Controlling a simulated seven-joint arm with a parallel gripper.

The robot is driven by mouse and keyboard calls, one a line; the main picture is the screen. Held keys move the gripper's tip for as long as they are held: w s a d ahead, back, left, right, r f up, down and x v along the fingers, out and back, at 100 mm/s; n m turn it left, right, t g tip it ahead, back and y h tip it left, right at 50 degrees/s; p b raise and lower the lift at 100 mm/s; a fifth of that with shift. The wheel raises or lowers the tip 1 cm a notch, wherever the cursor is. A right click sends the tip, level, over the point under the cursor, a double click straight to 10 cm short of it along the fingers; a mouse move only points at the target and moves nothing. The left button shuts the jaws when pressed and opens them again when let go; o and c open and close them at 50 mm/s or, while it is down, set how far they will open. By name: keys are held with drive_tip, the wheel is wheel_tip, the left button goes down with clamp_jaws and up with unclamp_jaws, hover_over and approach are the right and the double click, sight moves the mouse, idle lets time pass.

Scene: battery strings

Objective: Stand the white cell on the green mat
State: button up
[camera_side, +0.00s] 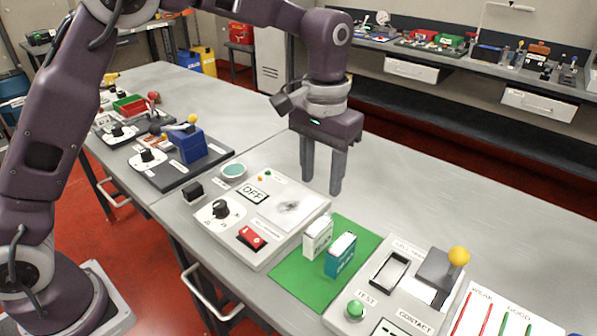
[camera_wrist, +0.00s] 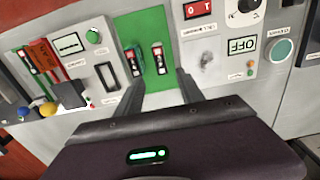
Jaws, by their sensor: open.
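The white cell (camera_side: 318,238) stands upright on the green mat (camera_side: 306,288), near its edge beside the OFF panel. In the wrist view the white cell (camera_wrist: 158,58) and the teal cell (camera_wrist: 133,62) show from above, side by side on the mat (camera_wrist: 142,24). My gripper (camera_side: 321,190) is open and empty, pointing down above and behind the cells. It touches neither cell. In the wrist view its fingertips (camera_wrist: 159,78) frame a bare strip of mat.
The OFF panel (camera_side: 255,213) with a dial and red switch lies left of the mat. The test panel (camera_side: 388,290) has an empty slot, a green button and a yellow-knobbed lever (camera_side: 440,270). A WEAK/GOOD board (camera_side: 500,312) lies further right. The table behind is clear.

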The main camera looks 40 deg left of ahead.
drive_tip(key=s+a+r+t, duration=0.3)
drive_tip(key=s+a+r, duration=0.4)
drive_tip(key=s+r, duration=0.45)
drive_tip(key=s+a+f+t, duration=0.1)
drive_tip(key=s+a+f, duration=0.1)
drive_tip(key=s, duration=0.5)
drive_tip(key=s+a+f+t, duration=0.1)
drive_tip(key=s+a, duration=0.1)
drive_tip(key=s, duration=0.6)
drive_tip(key=shift+s+f+t, duration=0.3)
drive_tip(key=shift+f, duration=0.1)
